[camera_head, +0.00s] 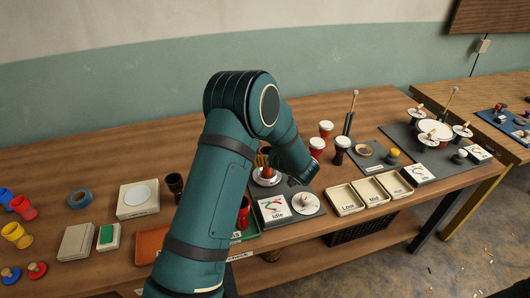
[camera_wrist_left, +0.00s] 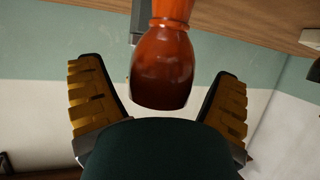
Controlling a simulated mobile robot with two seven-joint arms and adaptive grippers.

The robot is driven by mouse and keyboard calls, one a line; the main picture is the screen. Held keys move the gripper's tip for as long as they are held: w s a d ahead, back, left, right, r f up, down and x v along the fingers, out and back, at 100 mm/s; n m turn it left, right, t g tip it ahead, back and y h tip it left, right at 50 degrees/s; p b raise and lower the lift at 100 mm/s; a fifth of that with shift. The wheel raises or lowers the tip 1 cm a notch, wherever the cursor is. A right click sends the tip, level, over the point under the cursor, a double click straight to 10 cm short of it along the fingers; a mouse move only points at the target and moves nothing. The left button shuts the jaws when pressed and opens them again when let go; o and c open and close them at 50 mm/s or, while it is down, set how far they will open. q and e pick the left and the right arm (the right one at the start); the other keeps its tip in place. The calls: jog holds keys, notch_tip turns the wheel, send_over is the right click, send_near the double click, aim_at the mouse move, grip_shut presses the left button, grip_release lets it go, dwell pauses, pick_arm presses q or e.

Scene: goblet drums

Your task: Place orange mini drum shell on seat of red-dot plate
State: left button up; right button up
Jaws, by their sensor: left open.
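The orange mini drum shell (camera_wrist_left: 161,66) is glossy orange-brown with a wide bowl and a narrower neck. In the left wrist view it is between the two fingers of my left gripper (camera_wrist_left: 160,105), with visible gaps on both sides. The gripper is open. In the head view a small part of the orange shell (camera_head: 262,160) shows over a round pale plate (camera_head: 267,180), beside my arm. Whether the shell touches the plate is hard to tell. No red dot can be made out on this plate. My left wrist hides much of this spot. My right gripper is out of view.
A dark board with an Idle card (camera_head: 272,208) and a white disc (camera_head: 306,203) lies just in front. Several red and dark goblet drums (camera_head: 326,129) stand behind to the right. Labelled trays (camera_head: 345,199) are at the right front. A black cup (camera_head: 175,184) is left of my arm.

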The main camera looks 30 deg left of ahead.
pick_arm(q)
jog(key=p+v, duration=0.1)
jog(key=v, duration=0.9)
jog(key=shift+s+d, duration=0.15)
jog(key=shift+d, duration=0.2)
